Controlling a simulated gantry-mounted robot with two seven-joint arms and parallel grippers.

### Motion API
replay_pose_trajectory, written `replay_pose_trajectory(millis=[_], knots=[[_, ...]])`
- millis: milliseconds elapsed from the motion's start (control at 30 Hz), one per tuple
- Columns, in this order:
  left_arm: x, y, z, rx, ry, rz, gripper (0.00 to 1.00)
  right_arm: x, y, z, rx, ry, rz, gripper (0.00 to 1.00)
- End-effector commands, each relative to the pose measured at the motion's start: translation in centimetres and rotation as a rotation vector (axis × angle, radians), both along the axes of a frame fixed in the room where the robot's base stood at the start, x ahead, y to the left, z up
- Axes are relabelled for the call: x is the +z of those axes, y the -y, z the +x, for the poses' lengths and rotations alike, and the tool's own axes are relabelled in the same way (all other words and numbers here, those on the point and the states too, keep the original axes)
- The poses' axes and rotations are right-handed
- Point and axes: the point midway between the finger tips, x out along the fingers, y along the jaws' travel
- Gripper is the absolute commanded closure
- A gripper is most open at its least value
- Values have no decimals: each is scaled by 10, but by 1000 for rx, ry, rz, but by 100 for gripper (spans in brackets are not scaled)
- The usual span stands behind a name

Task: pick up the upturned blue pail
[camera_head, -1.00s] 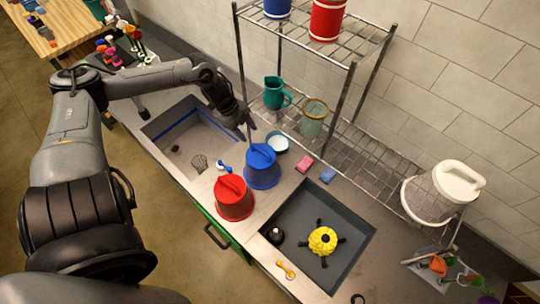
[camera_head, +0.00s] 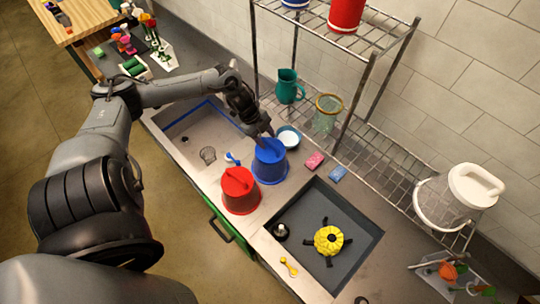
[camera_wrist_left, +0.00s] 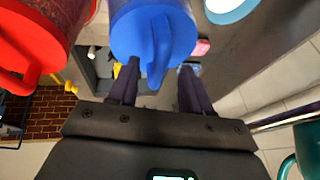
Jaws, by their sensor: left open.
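The upturned blue pail (camera_head: 270,167) stands on the counter between the two sinks, with a raised grip on its upward-facing base. My left gripper (camera_head: 266,133) is right at the top of this pail. In the left wrist view the blue pail (camera_wrist_left: 128,32) is just ahead, and its grip shows between the two fingers of my left gripper (camera_wrist_left: 158,70). The fingers are open and apart; I cannot tell whether either touches the grip. My right gripper is not in view.
An upturned red pail (camera_head: 240,198) stands close beside the blue one. A white-blue bowl (camera_head: 289,138) sits just behind it. Pink (camera_head: 315,160) and blue (camera_head: 337,173) sponges lie to the right. A wire shelf (camera_head: 372,66) with a teal pitcher (camera_head: 288,88) rises behind.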

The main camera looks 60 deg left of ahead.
Motion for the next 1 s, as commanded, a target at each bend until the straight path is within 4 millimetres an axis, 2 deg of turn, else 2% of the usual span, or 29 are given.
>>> replay_pose_trajectory(millis=[67, 300, 567, 867, 1000], knots=[[-6, 6, 3, 1, 1, -4, 51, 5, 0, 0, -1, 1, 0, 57], [-27, 11, 8, 1, 1, 1, 51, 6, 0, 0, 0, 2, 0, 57], [-28, 12, 8, -1, 0, 2, 53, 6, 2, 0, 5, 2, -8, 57], [-28, 12, 8, -1, 0, 2, 99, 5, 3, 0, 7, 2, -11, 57], [-28, 12, 8, -1, 0, 2, 100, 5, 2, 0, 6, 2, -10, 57]])
